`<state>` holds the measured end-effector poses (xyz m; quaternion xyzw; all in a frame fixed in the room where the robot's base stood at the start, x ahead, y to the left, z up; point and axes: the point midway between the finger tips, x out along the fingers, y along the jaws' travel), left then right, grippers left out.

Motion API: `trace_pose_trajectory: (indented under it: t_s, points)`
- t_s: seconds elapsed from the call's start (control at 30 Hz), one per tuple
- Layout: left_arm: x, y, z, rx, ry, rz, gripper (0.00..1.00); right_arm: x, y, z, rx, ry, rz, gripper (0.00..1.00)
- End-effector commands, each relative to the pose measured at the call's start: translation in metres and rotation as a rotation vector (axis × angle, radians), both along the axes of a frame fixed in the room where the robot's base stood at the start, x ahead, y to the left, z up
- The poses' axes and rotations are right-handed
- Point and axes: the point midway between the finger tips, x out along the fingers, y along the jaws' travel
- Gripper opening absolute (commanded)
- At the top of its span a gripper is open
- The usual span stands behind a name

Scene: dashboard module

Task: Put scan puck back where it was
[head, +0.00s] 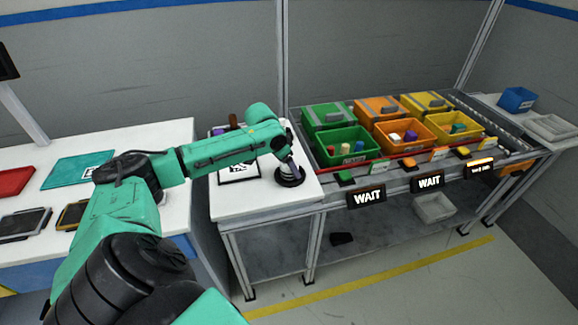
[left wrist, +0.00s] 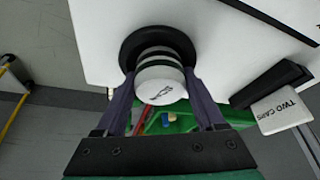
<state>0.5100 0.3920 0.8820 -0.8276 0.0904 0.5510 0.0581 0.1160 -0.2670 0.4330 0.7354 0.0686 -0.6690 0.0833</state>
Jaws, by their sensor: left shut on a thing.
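The scan puck (left wrist: 160,84) is a white round-topped piece with dark bands and a dark mark on its end. In the left wrist view it sits between the two dark fingers of my left gripper (left wrist: 160,95), which is shut on it. A wide black ring (left wrist: 128,48) surrounds its far end, against the white top. In the head view my left gripper (head: 291,167) points down at the black round base (head: 289,180) near the front right of the small white table (head: 262,201). The fingers hide most of the puck there; I cannot tell whether it rests or hovers slightly.
A framed code card (head: 238,171) lies left of the gripper. Green (head: 347,145), orange (head: 405,137) and yellow bins stand on the rack at right, above lit WAIT signs (head: 367,196). A bench with trays (head: 84,170) is at left.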

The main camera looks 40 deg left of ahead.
Motion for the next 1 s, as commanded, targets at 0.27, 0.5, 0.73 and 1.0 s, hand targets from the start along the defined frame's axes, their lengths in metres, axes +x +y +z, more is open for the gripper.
trace_pose_trajectory:
  t_s: [0.27, 0.5, 0.73, 1.0]
  points:
    - [0.001, 0.0, -0.002, 0.0, -0.002, 0.0, 0.07, -0.001, 0.01, 0.0, 0.013, 0.001, -0.003, 0.5]
    - [0.0, 0.0, -0.004, -0.001, -0.001, 0.001, 1.0, -0.002, 0.014, -0.001, 0.019, 0.003, 0.0, 0.5]
    - [0.0, 0.001, 0.002, 0.001, -0.002, 0.001, 1.0, -0.003, 0.013, -0.002, 0.018, 0.004, 0.001, 0.5]
    - [-0.021, 0.007, 0.052, 0.007, -0.003, 0.001, 1.0, -0.003, 0.009, -0.004, 0.011, 0.004, 0.002, 0.5]
